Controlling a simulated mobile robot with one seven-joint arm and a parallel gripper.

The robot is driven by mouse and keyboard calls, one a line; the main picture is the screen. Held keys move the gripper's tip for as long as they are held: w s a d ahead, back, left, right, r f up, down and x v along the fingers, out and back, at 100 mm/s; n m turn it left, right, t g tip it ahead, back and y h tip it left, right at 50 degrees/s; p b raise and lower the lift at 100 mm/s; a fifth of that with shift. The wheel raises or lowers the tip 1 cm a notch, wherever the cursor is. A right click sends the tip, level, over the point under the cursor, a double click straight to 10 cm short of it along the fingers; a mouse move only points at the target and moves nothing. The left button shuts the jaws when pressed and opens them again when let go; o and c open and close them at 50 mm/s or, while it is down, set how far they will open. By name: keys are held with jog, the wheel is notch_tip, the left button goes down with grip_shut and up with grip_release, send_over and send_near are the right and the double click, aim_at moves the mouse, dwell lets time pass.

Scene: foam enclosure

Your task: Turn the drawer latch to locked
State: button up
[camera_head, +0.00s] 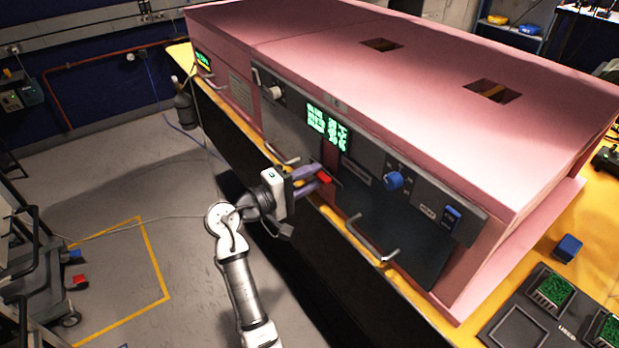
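A pink enclosure (290,45) with a grey front panel stands on a yellow bench. A small red piece (325,177), which may be the drawer latch, sits low on the front, left of the dark drawer face (385,215). My gripper (318,180) reaches in from the left, with its two purple fingers spaced apart and their tips at the red piece. I cannot tell whether the fingers press on it. The latch's exact turn and any lock marking are too small to read.
A bar handle (370,240) sticks out from the drawer, and another handle (282,158) is left of my gripper. A blue knob (393,181) and a blue switch (451,217) are on the panel. A grey tray (525,325) lies at right.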

jog(key=b+v, duration=0.4)
jog(key=v, duration=0.9)
jog(key=shift+s+a, duration=0.25)
jog(key=shift+a, duration=0.1)
